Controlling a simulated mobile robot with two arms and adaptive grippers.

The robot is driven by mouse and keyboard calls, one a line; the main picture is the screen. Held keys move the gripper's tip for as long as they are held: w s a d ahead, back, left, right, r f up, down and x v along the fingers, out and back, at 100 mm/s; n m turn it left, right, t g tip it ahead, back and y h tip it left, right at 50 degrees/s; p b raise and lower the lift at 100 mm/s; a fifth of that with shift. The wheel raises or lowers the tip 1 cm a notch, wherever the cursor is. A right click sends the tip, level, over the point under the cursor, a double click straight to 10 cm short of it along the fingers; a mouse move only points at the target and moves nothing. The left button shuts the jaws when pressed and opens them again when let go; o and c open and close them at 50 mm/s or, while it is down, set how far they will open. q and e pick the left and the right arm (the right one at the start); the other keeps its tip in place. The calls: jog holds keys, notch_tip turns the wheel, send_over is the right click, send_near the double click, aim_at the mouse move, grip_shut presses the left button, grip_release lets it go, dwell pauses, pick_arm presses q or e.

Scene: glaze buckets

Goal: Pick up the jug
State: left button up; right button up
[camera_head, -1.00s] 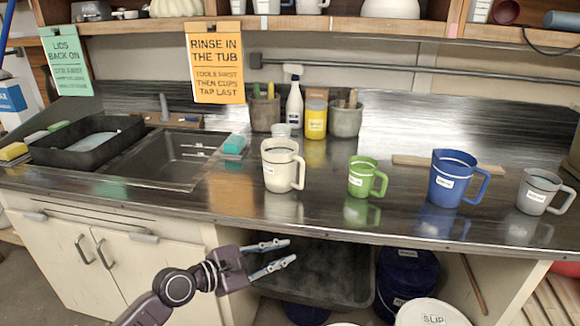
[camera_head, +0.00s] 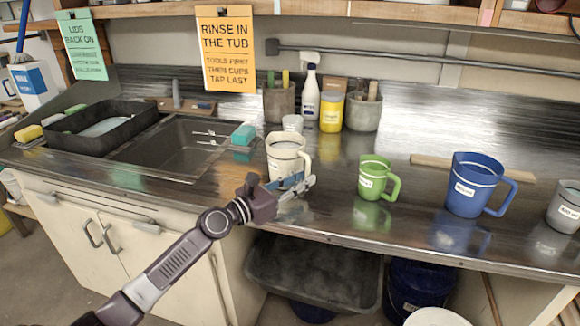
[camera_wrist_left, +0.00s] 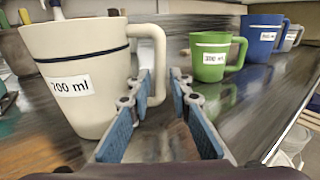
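Several jugs with handles stand on the counter. The cream jug (camera_head: 286,160), labelled 700 ml in the wrist view (camera_wrist_left: 82,62), is nearest my left gripper (camera_head: 303,183). The gripper is open at the jug's lower right front. In the wrist view its blue-padded fingers (camera_wrist_left: 160,76) are apart, with the cream handle showing between their tips; contact cannot be told. To the right stand a green jug (camera_head: 373,178), labelled 300 ml in the wrist view (camera_wrist_left: 209,58), a blue jug (camera_head: 470,185) and a grey jug (camera_head: 565,208), cut by the frame edge. My right gripper is not in view.
A sink (camera_head: 165,150) with a black tub (camera_head: 70,123) lies to the left. A wooden strip (camera_head: 440,163) lies behind the green and blue jugs.

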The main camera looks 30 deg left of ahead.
pick_arm(q)
jog(key=shift+x, duration=1.15)
jog(key=c, duration=0.4)
grip_shut()
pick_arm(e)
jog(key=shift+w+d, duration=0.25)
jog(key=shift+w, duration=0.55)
pick_arm(q)
jog(key=shift+r, duration=0.25)
jog(key=shift+f, duration=0.1)
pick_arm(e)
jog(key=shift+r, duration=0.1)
